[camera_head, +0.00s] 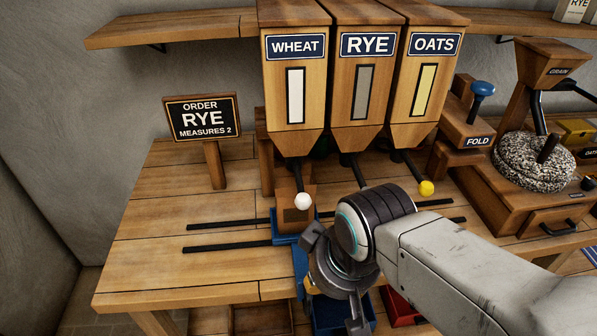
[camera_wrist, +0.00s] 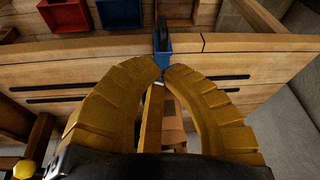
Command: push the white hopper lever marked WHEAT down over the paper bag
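The WHEAT hopper (camera_head: 295,85) is the left of three wooden hoppers. Its lever, with a white knob (camera_head: 303,201), hangs down and forward from its base. Below and behind the knob, a brown paper bag (camera_head: 293,217) appears to stand on a blue carriage (camera_head: 284,238), partly hidden. My gripper (camera_head: 318,285) is in front of and below the white knob, apart from it, its fingers mostly hidden in the head view.
RYE (camera_head: 362,85) and OATS (camera_head: 424,80) hoppers stand to the right; a yellow knob (camera_head: 426,188) marks the OATS lever. An order sign (camera_head: 203,118) reads RYE, measures 2. Dark rails (camera_head: 230,247) cross the bench. A grain mill (camera_head: 535,165) stands right; bench left is clear.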

